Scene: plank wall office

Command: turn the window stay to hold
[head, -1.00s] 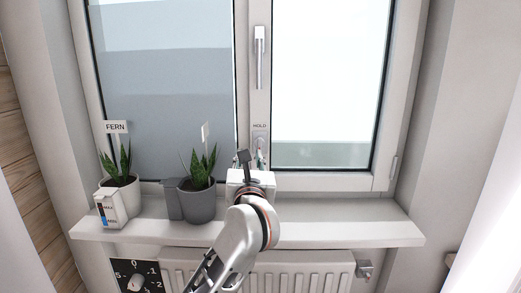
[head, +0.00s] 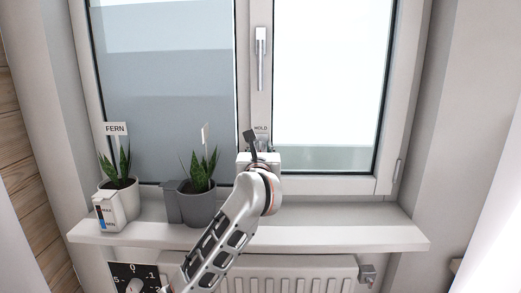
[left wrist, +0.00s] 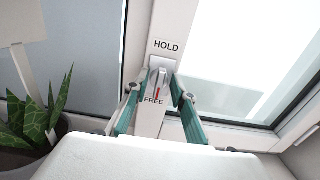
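The window stay (left wrist: 161,68) is a small grey fitting on the white window frame, with the label HOLD above it and FREE below. A red mark shows on its lower part, near FREE. My left gripper (left wrist: 158,98) is open, with one teal finger to each side of the stay. I cannot tell whether the fingers touch it. In the head view my left gripper (head: 262,147) is in front of the frame just below the HOLD label and hides most of the stay. My right gripper is in neither view.
On the sill (head: 330,231) stand a dark grey plant pot (head: 200,206), close left of my arm, and a white pot (head: 125,198) labelled FERN. A radiator (head: 310,272) is below. The sill's right part is clear.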

